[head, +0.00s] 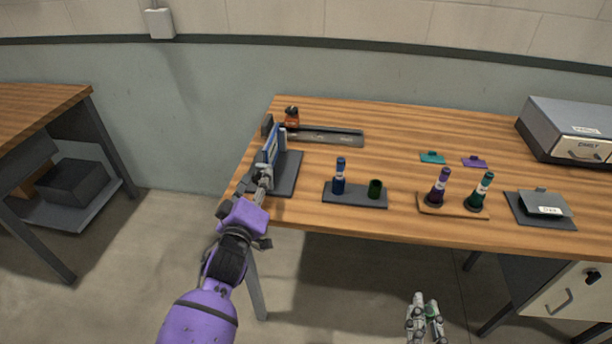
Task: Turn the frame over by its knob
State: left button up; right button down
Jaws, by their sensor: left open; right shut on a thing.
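The frame (271,149) stands upright, seen nearly edge-on, with a blue and pale face, on a dark base (288,174) at the table's left end. My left gripper (263,173) is open at the frame's near end. The fingers cover that end, so I cannot see the knob or tell whether they touch it. My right gripper (424,308) is low in front of the table, well away from the frame. It is shut on a small greenish thing, mostly hidden between its fingers.
A dark rail (332,137) with an orange-black object (291,117) lies behind the frame. A grey box (570,122) is at back right.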

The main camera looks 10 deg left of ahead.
pick_arm(q)
jog(key=shift+w, duration=0.85)
jog(key=shift+c, duration=0.3)
grip_shut()
jog(key=shift+r, duration=0.1)
jog(key=shift+d+r+m, duration=0.1)
jog(key=shift+r+m, duration=0.05)
jog(key=shift+m, duration=0.15)
pick_arm(e)
jog(key=shift+r, duration=0.15)
